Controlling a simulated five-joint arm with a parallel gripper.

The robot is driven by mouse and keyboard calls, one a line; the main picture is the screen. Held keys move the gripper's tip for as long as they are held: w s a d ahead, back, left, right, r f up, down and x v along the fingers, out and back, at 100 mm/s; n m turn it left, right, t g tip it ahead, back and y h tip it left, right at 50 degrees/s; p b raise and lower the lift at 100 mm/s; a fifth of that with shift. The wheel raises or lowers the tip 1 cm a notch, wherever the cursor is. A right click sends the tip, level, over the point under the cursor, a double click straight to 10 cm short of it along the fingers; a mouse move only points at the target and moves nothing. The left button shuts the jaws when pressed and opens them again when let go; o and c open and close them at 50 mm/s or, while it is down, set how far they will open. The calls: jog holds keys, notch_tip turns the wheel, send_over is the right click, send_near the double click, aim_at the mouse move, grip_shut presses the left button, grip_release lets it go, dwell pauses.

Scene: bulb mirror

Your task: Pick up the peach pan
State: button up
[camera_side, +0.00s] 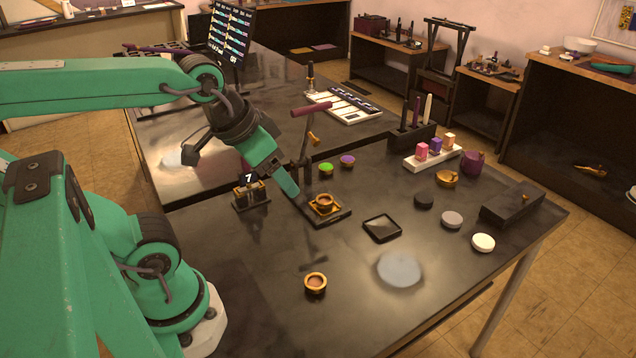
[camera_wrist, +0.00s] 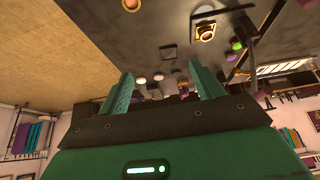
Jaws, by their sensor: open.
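A small round gold-rimmed pan with a peach-brown inside (camera_side: 316,283) lies on the dark table at the front; in the wrist view a peach disc (camera_wrist: 131,4) at the top edge appears to be it. A similar gold-rimmed cup (camera_side: 323,203) sits in the press stand; it also shows in the wrist view (camera_wrist: 205,32). My gripper (camera_side: 292,186) is beside the press in the side view, behind the front pan and apart from it. In the wrist view its two green fingers (camera_wrist: 162,85) are spread with nothing held between them.
The press (camera_side: 326,215) has an upright post and handle close to my gripper. A dark square tray (camera_side: 382,228), a pale round disc (camera_side: 400,269) and several small pucks lie to the right. A number 7 stand (camera_side: 251,192) is left of the press. The table around the front pan is clear.

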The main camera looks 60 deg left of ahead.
jog(key=n+g, duration=0.6)
jog(key=n, duration=0.1)
send_near(314, 284)
jog(key=shift+s+f, duration=0.1)
jog(key=shift+s, duration=0.15)
jog(key=shift+f, duration=0.1)
jog(key=shift+f, duration=1.2)
jog(key=shift+w+f, duration=0.1)
jog(key=shift+f, duration=2.5)
